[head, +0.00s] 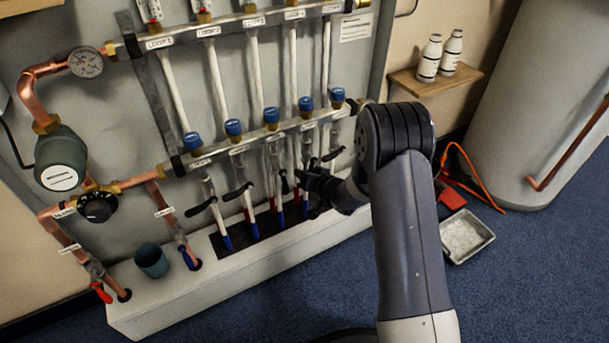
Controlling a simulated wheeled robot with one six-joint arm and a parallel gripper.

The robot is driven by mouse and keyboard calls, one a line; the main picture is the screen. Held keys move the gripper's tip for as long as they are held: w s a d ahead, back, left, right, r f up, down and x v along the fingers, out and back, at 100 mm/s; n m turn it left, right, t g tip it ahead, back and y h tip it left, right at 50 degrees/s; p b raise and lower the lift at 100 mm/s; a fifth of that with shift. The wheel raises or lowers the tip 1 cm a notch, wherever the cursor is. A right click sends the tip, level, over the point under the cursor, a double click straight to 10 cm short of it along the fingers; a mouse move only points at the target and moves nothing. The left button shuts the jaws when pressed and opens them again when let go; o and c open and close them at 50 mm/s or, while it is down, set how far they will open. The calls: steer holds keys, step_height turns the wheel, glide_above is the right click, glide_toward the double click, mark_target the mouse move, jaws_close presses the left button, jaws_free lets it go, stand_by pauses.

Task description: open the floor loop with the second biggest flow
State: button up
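Black valve levers hang below the lower bar. The two at left (201,207) (237,191) and the far right one (332,154) lie slanted across their pipes; a middle one (284,182) points nearly downward. My gripper (312,187) is at the levers right of the middle. It is dark and small, its fingers unclear, and contact cannot be told.
A white plinth (165,300) runs below the pipes, with a teal cup (152,260) on it. A red-handled valve (101,292) is at lower left. A shelf (435,80) with two bottles, a white tank (535,90) and a metal tray (465,237) are at right.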

steer(key=o, duration=0.4)
steer(key=p+v, duration=0.3)
steer(key=v, duration=0.7)
steer(key=shift+s+d+r, duration=0.2)
steer(key=shift+s+d, duration=0.05)
